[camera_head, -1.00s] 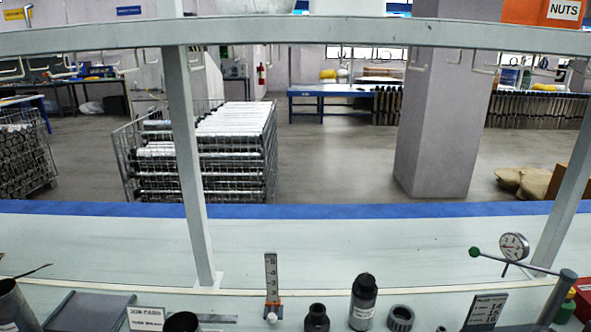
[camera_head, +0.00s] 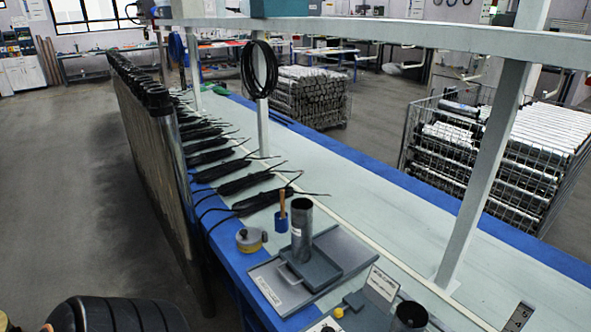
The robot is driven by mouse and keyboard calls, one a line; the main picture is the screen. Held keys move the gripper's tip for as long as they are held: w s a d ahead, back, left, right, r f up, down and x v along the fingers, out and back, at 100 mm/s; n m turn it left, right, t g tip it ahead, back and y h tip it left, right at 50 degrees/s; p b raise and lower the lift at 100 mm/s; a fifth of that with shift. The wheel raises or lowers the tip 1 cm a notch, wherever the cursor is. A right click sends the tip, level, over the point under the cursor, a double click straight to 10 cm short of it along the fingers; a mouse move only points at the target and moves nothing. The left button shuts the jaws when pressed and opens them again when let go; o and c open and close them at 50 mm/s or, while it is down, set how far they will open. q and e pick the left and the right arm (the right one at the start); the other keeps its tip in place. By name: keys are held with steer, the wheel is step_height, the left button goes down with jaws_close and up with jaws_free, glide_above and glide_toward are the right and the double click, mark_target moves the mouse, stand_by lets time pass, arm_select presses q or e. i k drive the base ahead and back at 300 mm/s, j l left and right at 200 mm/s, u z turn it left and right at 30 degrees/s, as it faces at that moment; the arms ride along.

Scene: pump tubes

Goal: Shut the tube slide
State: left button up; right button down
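A grey flat fixture (camera_head: 340,252) lies on the bench near the bottom middle of the head view. It looks like the tube slide. A smaller dark plate with a handle (camera_head: 291,274) sits on it, and a pale label is on its front left edge. A short grey tube (camera_head: 302,228) stands upright on the fixture. I cannot tell how far the slide is open. Neither of my grippers is in view.
A rack of long tubes (camera_head: 150,150) stands along the bench's left edge. Coiled black cables (camera_head: 235,184) lie on the bench behind the fixture. A yellow-grey tin (camera_head: 250,240) and a blue brush (camera_head: 282,219) are beside it. A bench post (camera_head: 490,170) rises at right.

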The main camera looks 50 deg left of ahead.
mark_target(320, 271)
steer(key=u, duration=1.7)
